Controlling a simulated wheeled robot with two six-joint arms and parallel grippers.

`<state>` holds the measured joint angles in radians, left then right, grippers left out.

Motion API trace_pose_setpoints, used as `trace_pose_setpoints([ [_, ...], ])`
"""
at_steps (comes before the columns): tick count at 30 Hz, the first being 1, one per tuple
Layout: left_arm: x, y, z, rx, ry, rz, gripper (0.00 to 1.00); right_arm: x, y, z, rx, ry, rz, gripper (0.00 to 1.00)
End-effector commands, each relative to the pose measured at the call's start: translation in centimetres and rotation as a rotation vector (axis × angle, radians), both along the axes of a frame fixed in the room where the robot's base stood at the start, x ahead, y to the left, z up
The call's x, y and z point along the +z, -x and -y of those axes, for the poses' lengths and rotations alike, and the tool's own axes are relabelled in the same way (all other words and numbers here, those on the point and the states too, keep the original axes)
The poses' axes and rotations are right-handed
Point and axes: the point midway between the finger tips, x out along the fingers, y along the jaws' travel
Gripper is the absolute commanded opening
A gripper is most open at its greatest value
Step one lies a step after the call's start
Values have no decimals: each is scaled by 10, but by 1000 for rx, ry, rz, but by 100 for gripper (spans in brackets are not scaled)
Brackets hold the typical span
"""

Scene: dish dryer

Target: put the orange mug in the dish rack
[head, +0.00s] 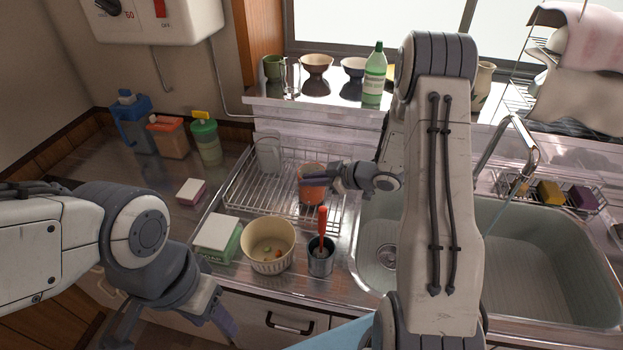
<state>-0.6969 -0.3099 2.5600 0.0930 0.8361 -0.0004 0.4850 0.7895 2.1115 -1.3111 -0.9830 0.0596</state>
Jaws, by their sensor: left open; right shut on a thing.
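The orange mug (313,190) is at the right part of the wire dish rack (240,194), on or just above its wires; I cannot tell if it touches them. My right gripper (318,180) reaches in from the right and is shut on the mug. Its fingers cover part of the mug's upper side. A clear glass (268,152) stands at the rack's back left. My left gripper (172,325) is low at the left front, open and empty, away from the rack.
A ribbed bowl (268,258), a metal cup (320,262) with a red-handled utensil and a green box (218,240) stand in front of the rack. The sink (540,255) is at the right. Several bowls and a green bottle (374,80) stand on the ledge behind.

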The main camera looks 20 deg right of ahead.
Motion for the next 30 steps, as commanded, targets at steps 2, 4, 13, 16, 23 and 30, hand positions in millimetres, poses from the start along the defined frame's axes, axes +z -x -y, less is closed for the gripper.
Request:
trace_pose_setpoints([
  [2,0,0,0,0,0,0,52,1,-1,0,0,0,3,0],
  [4,0,0,0,0,0,0,52,1,0,0,0,0,2,0],
  [13,-1,0,0,0,0,0,52,-2,0,1,-1,0,0,43],
  [16,-1,0,0,0,0,0,52,-2,0,1,-1,0,0,43],
  [23,-1,0,0,0,0,0,52,6,6,7,-5,0,0,43],
  [30,-2,0,0,0,0,0,52,30,39,34,-6,1,1,43],
])
